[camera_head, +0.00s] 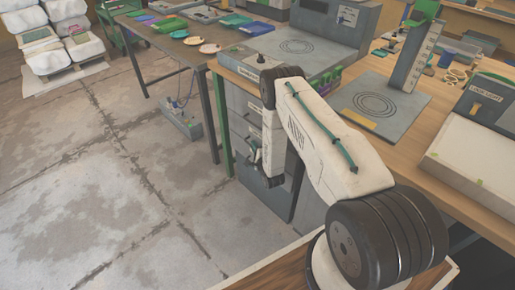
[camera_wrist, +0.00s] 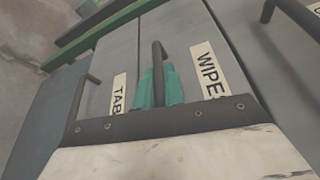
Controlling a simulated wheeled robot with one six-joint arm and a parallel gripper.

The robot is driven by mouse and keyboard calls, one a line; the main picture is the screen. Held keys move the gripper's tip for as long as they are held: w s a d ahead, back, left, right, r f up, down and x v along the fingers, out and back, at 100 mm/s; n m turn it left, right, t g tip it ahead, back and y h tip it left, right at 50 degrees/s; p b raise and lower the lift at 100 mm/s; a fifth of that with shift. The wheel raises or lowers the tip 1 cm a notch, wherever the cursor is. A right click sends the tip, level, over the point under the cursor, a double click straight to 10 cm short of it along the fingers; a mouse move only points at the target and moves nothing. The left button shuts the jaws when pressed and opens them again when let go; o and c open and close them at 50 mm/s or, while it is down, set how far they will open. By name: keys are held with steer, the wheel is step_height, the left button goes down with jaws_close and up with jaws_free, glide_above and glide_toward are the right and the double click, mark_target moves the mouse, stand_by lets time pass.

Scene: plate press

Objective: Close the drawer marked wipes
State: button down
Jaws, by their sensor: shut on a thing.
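The drawer marked WIPES has a grey front (camera_wrist: 182,28) in the wrist view, with a white label (camera_wrist: 208,68) and a dark bar handle (camera_wrist: 157,52). My gripper (camera_wrist: 158,84) has teal fingers, shut on that handle, one on each side. In the head view my gripper (camera_head: 256,160) is small and partly hidden by its wrist, at the front of the grey drawer cabinet (camera_head: 238,100) under the bench. How far the drawer stands out is hard to tell from these views.
A neighbouring drawer with a label (camera_wrist: 118,95) starting "TAB" and its own handle (camera_wrist: 82,100) lies left in the wrist view. Another handle (camera_wrist: 268,10) is at the right. Green bench legs (camera_head: 223,125) stand beside the cabinet.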

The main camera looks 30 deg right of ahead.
steer(key=shift+d, duration=0.2)
steer(key=c, duration=1.5)
jaws_free()
steer(key=shift+d, duration=0.1)
steer(key=shift+s, duration=0.1)
steer(key=s, duration=0.5)
steer(key=s+a, duration=0.1)
steer(key=s, duration=0.1)
steer(key=shift+s+r, duration=0.25)
steer(key=shift+r, duration=0.05)
steer(key=shift+d, duration=0.1)
